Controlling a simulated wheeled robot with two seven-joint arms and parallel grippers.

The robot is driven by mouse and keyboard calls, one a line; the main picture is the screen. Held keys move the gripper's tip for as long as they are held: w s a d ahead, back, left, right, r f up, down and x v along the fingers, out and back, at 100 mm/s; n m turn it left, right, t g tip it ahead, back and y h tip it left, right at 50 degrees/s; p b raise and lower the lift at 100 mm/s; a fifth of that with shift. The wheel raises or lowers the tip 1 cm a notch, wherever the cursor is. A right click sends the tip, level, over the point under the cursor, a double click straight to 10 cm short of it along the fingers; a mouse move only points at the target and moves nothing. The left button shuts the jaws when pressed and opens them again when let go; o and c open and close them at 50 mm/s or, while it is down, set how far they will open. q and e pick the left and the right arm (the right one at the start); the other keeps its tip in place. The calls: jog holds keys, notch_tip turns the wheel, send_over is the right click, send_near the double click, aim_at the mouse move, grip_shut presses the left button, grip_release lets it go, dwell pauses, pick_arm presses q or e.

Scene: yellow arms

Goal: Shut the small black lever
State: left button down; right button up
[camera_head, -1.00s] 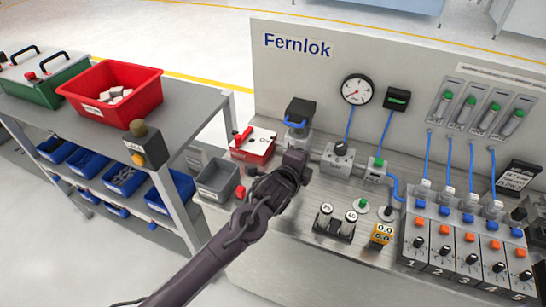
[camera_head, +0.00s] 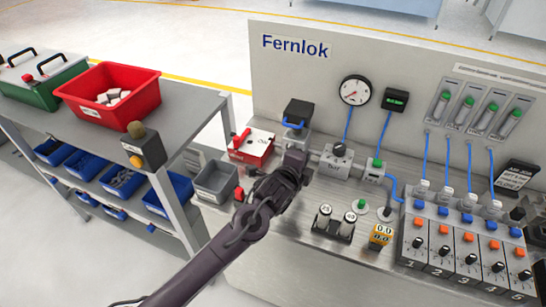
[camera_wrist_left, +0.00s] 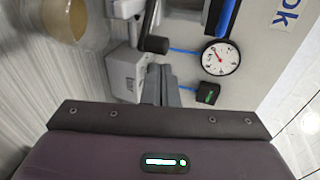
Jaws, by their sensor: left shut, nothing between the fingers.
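The small black lever (camera_head: 339,150) stands on top of a grey valve block (camera_head: 336,164) on the bench. In the left wrist view, a short black handle that seems to be this lever (camera_wrist_left: 154,44) shows above the grey block (camera_wrist_left: 124,74). My left gripper (camera_head: 297,153) is shut and empty, just left of the block in the head view. Its narrow grey fingers (camera_wrist_left: 160,86) show close to the block in the wrist view; I cannot tell whether they touch it. My right gripper is out of view.
A black-topped unit with a blue handle (camera_head: 298,113) stands just behind my left gripper. A red box (camera_head: 251,146) and grey bin (camera_head: 216,182) lie left. A gauge (camera_head: 354,90) is on the back panel; numbered valves (camera_head: 470,245) stand right.

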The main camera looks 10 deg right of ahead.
pick_arm(q)
jog(key=shift+a, duration=0.1)
dwell(0.5)
jog(key=shift+w+a, duration=0.5)
jog(key=shift+a, duration=0.15)
